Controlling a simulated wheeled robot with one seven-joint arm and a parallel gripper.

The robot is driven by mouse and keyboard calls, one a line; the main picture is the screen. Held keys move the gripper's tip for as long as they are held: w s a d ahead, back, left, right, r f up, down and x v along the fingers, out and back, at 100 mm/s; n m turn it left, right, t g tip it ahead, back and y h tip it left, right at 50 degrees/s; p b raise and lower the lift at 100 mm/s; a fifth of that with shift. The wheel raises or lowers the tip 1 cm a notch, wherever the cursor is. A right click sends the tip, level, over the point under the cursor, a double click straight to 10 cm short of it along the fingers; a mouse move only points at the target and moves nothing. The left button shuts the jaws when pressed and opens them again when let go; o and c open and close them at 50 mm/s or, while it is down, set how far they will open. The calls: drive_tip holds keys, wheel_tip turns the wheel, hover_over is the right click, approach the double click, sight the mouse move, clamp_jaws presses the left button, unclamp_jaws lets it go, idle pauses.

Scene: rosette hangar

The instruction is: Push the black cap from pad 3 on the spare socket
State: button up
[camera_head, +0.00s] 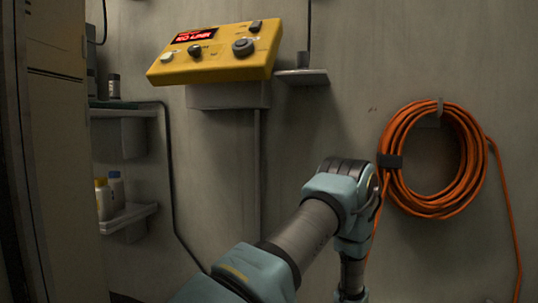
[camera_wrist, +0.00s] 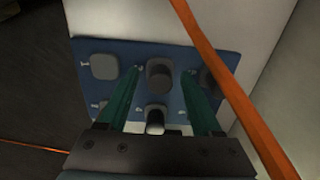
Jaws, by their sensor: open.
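A blue panel (camera_wrist: 103,47) with several pads shows in the wrist view. A grey rounded-square cap (camera_wrist: 104,67) sits at its upper left, and a dark round cap (camera_wrist: 160,75) stands at its upper middle. The pad numbers are too blurred to read surely, so I cannot tell which is pad 3. My gripper (camera_wrist: 160,76) is open over the panel, with its teal fingers on either side of the middle cap. The spare socket is not clearly identifiable.
An orange hose (camera_wrist: 222,68) crosses the wrist view beside my right finger. In the head view its coil (camera_head: 398,190) hangs on the wall. A yellow control box (camera_head: 218,55) and a small shelf (camera_head: 302,78) are upper left; side shelves (camera_head: 130,217) hold bottles.

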drive_tip(key=shift+c, duration=0.3)
clamp_jaws()
idle(0.3)
idle(0.8)
drive_tip(key=shift+r, duration=0.15)
drive_tip(key=shift+r+p, duration=2.65)
drive_tip(key=shift+r, duration=0.25)
